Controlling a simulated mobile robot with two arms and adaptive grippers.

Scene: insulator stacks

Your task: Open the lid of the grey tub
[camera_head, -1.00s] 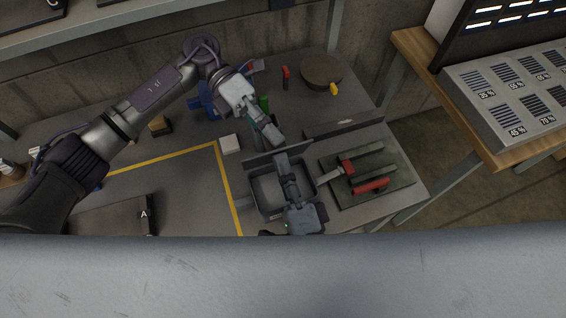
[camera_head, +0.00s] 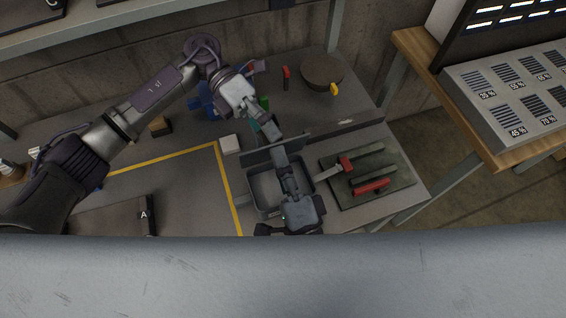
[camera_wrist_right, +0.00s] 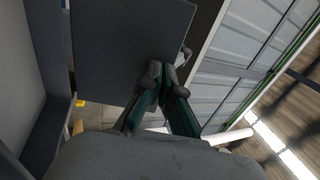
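The grey tub (camera_head: 264,190) stands open on the table in the head view, its inside visible. Its lid (camera_head: 259,156) stands raised along the tub's far edge, and shows as a flat dark panel (camera_wrist_right: 118,38) in the right wrist view. My right gripper (camera_head: 279,150) reaches across the tub to the lid. In the right wrist view its fingertips (camera_wrist_right: 161,76) are close together against or beside the panel; exact contact is unclear. My left gripper (camera_head: 262,122) is just behind the lid, with its fingertips partly hidden, so its opening is unclear.
A dark tray (camera_head: 400,182) with red-marked tools lies right of the tub. A round brown object (camera_head: 321,71) and a blue item (camera_head: 208,104) stand toward the back. A dark case (camera_head: 110,218) lies front left.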

